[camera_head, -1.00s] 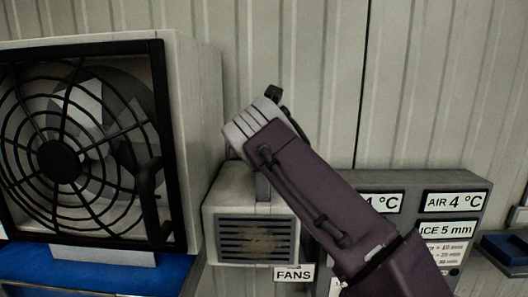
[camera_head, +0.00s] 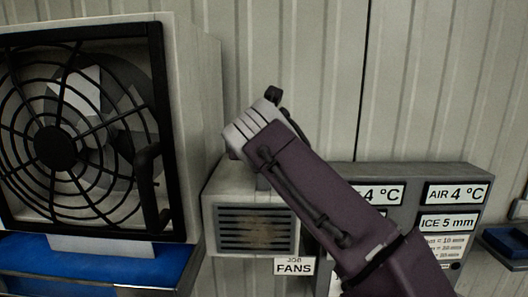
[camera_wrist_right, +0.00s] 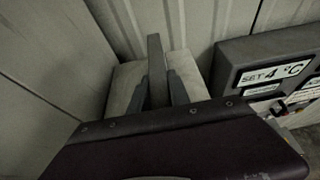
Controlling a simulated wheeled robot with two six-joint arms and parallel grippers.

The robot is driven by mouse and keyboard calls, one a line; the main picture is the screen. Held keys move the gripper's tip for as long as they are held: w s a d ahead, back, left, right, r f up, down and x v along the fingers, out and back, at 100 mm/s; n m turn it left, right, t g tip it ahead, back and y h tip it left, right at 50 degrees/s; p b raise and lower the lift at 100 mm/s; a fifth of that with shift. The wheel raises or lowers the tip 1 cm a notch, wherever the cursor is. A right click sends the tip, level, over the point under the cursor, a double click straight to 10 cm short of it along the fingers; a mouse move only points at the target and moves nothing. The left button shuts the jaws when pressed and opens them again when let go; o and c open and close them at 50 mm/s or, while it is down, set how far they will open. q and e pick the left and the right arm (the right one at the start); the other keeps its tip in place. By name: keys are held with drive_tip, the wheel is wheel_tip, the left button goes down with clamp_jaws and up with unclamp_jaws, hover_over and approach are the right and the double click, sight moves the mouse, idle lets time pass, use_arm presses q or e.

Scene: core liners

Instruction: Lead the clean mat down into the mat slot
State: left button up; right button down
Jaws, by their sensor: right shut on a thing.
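My right arm comes in from the lower right in the head view, its gripper above a small pale box (camera_head: 251,228) with a louvred front. In the right wrist view my right gripper (camera_wrist_right: 160,88) is shut on a thin grey upright strip, which looks like the clean mat (camera_wrist_right: 154,58) seen edge-on. The box top (camera_wrist_right: 125,80) lies beneath the fingers there. In the head view the fingertips are mostly hidden behind the hand. I cannot make out the slot's opening or whether the mat is in it. My left gripper is not in view.
A large fan (camera_head: 55,148) with a black grille stands left of the box on a blue surface (camera_head: 160,270). A grey panel (camera_head: 400,172) with temperature and ice labels stands at the right. A ribbed wall (camera_head: 300,60) is behind.

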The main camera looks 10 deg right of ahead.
drive_tip(key=shift+f+b, duration=0.3)
drive_tip(key=shift+f, duration=0.05)
drive_tip(key=c, duration=1.1)
unclamp_jaws()
drive_tip(key=shift+c, duration=0.2)
drive_tip(key=shift+s, duration=0.15)
drive_tip(key=v, duration=0.9)
drive_tip(key=shift+s+a, duration=0.1)
drive_tip(key=shift+w, duration=0.2)
drive_tip(key=shift+s, duration=0.1)
